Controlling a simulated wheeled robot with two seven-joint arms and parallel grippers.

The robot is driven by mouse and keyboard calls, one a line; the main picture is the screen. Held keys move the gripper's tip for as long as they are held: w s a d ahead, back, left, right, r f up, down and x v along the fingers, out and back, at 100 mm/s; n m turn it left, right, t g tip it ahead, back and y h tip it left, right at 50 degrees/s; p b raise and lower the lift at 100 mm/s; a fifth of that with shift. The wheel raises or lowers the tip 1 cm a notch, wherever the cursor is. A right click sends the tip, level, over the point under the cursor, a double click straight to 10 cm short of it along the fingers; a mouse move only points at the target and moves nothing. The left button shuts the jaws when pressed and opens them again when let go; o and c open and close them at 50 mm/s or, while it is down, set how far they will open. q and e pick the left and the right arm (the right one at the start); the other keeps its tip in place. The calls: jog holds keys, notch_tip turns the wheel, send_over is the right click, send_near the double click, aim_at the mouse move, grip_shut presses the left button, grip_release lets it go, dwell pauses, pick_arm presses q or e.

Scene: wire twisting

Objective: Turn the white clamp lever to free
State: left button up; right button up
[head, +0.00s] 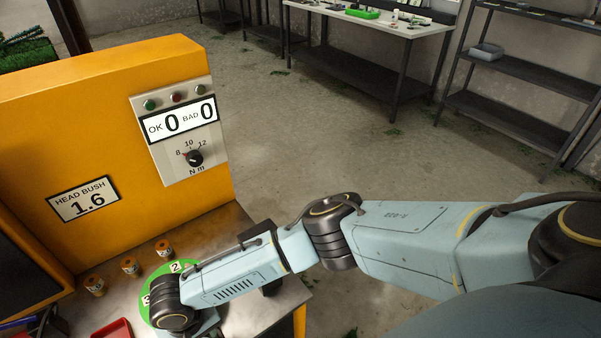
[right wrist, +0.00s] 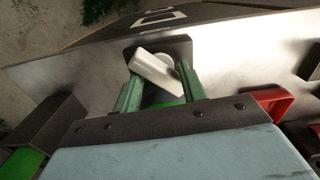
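The white clamp lever (right wrist: 155,70) shows in the right wrist view, on a dark plate (right wrist: 182,47) fixed to a pale metal surface. It lies slanted, from upper left to lower right. My right gripper (right wrist: 160,78) has its two green fingers apart, one on each side of the lever. I cannot tell whether either finger touches it. A bit of green shows between the fingers below the lever. In the head view my right arm reaches to the bench at lower left; its wrist hides the lever and the fingers. My left gripper is not in view.
A yellow machine housing (head: 110,135) with a counter panel stands behind the bench. A red tray (head: 112,330) is at the bottom edge; a red bin (right wrist: 272,102) shows in the right wrist view.

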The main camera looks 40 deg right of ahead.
jog(key=shift+w+f+m+b, duration=0.1)
jog(key=shift+f+m+b, duration=0.15)
jog(key=shift+b, duration=0.3)
notch_tip(320, 180, up, 14)
jog(key=p, duration=0.2)
jog(key=shift+s+a+f+n+t+y, duration=0.5)
jog(key=shift+s+a+f+n+y, duration=0.45)
jog(key=shift+s+a+f+y, duration=1.05)
jog(key=s+d+f+t+h+b, duration=0.1)
jog(key=s+d+f, duration=0.3)
jog(key=d+f, duration=0.55)
jog(key=s+d+f+t+h+b, duration=0.15)
jog(key=s+d+f, duration=0.45)
jog(key=d, duration=0.7)
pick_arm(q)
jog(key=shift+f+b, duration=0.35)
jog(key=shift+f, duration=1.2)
pick_arm(e)
notch_tip(320, 180, down, 10)
jog(key=s+d+h, duration=0.1)
jog(key=s+d, duration=0.1)
jog(key=shift+g, duration=0.45)
jog(key=shift+d, duration=0.1)
